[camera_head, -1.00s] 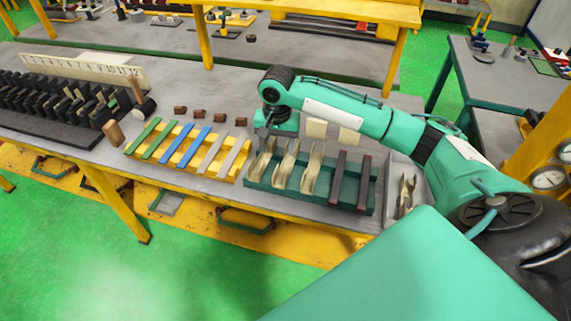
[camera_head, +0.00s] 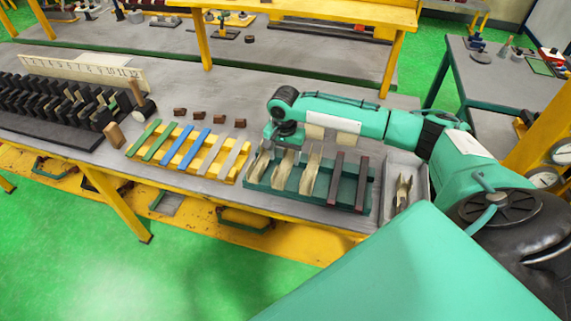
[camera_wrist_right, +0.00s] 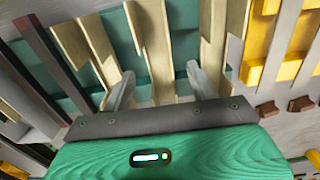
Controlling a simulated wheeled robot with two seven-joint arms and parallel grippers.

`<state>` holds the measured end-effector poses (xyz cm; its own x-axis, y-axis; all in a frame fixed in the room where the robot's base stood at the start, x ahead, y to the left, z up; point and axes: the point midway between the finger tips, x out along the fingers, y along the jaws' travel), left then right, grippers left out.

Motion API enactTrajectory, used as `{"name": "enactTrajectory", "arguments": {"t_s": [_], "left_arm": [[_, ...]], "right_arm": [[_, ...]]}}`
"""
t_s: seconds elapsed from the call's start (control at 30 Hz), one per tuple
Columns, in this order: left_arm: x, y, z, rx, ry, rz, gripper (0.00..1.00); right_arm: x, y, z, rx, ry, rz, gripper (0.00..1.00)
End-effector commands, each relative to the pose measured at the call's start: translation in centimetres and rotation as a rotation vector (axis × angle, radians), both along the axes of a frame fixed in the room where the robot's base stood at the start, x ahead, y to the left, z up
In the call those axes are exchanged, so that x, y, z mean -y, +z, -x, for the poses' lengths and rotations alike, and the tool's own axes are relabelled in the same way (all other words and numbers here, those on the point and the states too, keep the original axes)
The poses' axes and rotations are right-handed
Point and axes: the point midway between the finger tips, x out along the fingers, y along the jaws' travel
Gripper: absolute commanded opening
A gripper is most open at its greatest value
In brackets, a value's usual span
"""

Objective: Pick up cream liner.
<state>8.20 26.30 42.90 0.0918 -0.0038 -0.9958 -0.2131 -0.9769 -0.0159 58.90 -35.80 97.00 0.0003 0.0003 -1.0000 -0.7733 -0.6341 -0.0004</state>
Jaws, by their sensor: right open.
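Several cream liners stand in a green tray (camera_head: 256,184) on the bench: a left one (camera_head: 262,161), a middle one (camera_head: 283,172) and a right one (camera_head: 310,175). They are long folded strips. My right gripper (camera_head: 284,144) is above the tray, over the upper ends of the left and middle liners; its fingers are hard to see there. In the right wrist view my right gripper (camera_wrist_right: 160,76) is open, its two grey fingers apart, with a cream liner (camera_wrist_right: 155,45) showing between them. I cannot tell whether they touch. My left gripper is not in view.
Two dark brown strips (camera_head: 335,178) stand in the tray's right part. A yellow rack (camera_head: 185,158) with green, blue and grey strips is left of it. A grey bin (camera_head: 418,190) holding a cream piece is to the right. Small brown blocks (camera_head: 220,119) lie behind the rack.

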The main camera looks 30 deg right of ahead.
Motion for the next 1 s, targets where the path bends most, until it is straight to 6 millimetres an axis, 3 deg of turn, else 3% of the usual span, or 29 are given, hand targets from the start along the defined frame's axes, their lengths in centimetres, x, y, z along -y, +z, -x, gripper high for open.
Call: {"name": "enactTrajectory", "arguments": {"t_s": [0.1,0.27,0.53,0.73,1.0], "left_arm": [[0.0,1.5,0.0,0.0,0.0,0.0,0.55],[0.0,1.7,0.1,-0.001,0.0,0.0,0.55],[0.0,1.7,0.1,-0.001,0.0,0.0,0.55],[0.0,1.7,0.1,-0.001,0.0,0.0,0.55],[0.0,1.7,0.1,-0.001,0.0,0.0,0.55]], "right_arm": [[0.2,-1.5,0.1,-0.004,0.0,0.002,0.59],[0.1,-3.6,0.1,-0.002,0.0,0.001,0.59],[0.1,-4.0,0.1,0.0,0.001,0.001,0.59],[0.1,-4.0,0.1,0.0,0.001,0.001,0.22],[0.1,-4.0,0.1,0.0,0.0,0.001,0.2]]}}
